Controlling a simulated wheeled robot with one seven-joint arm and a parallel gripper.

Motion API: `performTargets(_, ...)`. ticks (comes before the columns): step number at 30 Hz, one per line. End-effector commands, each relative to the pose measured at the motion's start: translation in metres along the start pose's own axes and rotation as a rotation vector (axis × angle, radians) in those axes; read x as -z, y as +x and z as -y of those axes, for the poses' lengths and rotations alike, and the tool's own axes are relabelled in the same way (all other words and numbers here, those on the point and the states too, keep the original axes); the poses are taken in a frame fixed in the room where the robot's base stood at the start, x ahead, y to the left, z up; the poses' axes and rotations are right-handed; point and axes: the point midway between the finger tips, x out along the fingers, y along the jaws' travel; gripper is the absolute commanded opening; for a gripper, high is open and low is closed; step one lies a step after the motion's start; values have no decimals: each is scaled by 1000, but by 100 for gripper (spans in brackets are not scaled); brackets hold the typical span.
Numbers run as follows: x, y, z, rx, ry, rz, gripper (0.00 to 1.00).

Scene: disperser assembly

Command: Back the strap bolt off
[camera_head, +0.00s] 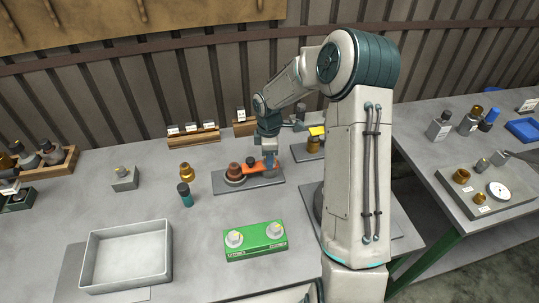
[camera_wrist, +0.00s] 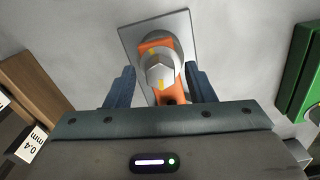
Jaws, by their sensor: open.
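The strap bolt (camera_wrist: 160,74) shows in the wrist view as a silver hex head with yellow marks on top of the orange strap (camera_wrist: 168,97). The strap (camera_head: 252,167) lies on a grey plate (camera_head: 262,183) in the head view, beside a brown round part (camera_head: 235,171). My gripper (camera_wrist: 160,72) is open, with one blue finger to the left of the bolt head and one to the right. Gaps show between the fingers and the head, so nothing is held. In the head view my gripper (camera_head: 270,162) is over the strap's right end and hides the bolt.
A green block (camera_head: 256,250) with two pale round knobs stands in front. An empty grey tray (camera_head: 128,278) is at the front left. A brass part (camera_head: 187,171) and a teal bottle (camera_head: 185,195) stand left of the plate. Wooden racks (camera_head: 194,138) line the back.

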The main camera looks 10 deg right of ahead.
Motion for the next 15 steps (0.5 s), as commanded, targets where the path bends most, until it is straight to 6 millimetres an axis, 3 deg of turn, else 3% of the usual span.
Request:
performTargets(7,0,-22,-1,-4,2,0,49)
performTargets(15,0,-83,-1,-6,1,0,49)
